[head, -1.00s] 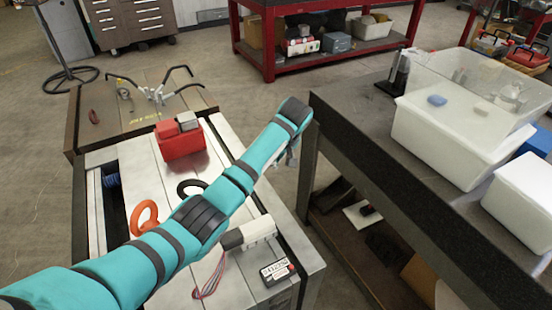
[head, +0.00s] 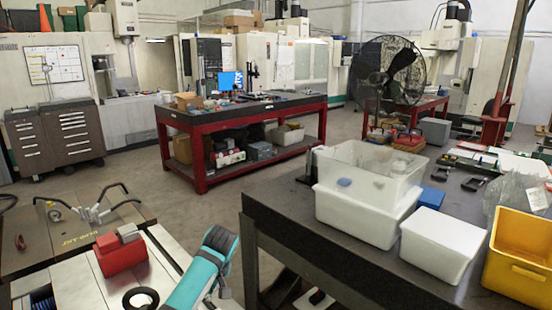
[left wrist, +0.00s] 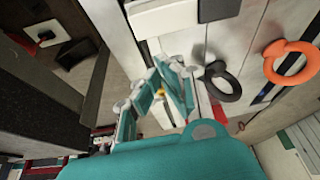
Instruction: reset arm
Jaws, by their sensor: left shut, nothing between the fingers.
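My left arm in teal (head: 203,274) rises from the bottom edge of the head view, its end above the near workbench. In the left wrist view my left gripper (left wrist: 163,90) is shut with nothing between its fingers. It hangs over the gap and pale bench edge, apart from the black ring (left wrist: 222,84) and the orange ring (left wrist: 291,62). In the head view its fingers are mostly hidden behind the arm. My right gripper is in neither view.
A red block (head: 121,254) and a black ring (head: 140,299) lie on the near bench. To the right, a dark table (head: 285,218) carries white bins (head: 365,212) and a yellow bin (head: 519,262). A red-framed bench (head: 200,160) stands behind. Open floor (head: 190,215) lies between.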

